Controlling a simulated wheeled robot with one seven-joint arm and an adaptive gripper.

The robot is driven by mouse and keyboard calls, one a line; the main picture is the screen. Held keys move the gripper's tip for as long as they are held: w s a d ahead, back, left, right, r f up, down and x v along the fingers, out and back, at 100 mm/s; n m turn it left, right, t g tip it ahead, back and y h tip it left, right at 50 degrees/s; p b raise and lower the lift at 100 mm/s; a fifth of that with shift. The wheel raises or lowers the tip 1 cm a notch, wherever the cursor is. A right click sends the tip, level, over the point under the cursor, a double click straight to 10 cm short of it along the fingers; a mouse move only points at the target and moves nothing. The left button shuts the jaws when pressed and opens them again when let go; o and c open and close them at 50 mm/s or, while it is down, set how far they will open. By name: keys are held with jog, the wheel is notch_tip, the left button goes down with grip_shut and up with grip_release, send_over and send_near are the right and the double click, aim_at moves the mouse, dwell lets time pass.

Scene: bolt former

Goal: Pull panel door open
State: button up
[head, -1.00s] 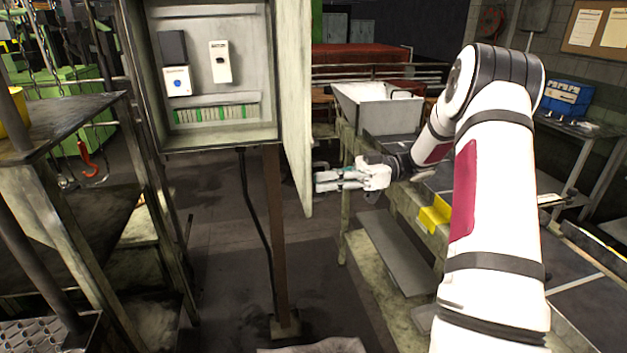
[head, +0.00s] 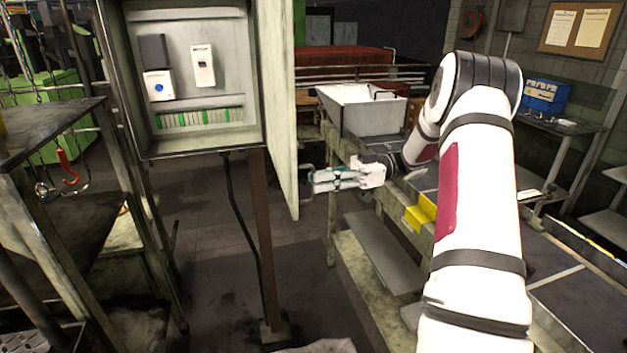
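The panel is a grey electrical cabinet (head: 195,80) on a post at the left centre of the head view. Its door (head: 277,110) is swung out on the right side, showing nearly edge-on, so the breakers and terminal strip inside are in plain view. My gripper (head: 308,181) is just right of the door's lower part, at the end of my white arm that reaches in from the right. Its fingers point left toward the door. I cannot tell whether they touch the door, and the gap between the fingers is too small to judge.
A workbench (head: 385,215) with a white bin (head: 362,108) and a yellow bracket (head: 420,212) stands right of the door, close to my arm. A metal shelf rack (head: 60,125) stands at the left. Open floor lies below the cabinet.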

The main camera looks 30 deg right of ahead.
jog(key=v, duration=0.9)
jog(key=shift+d, duration=0.3)
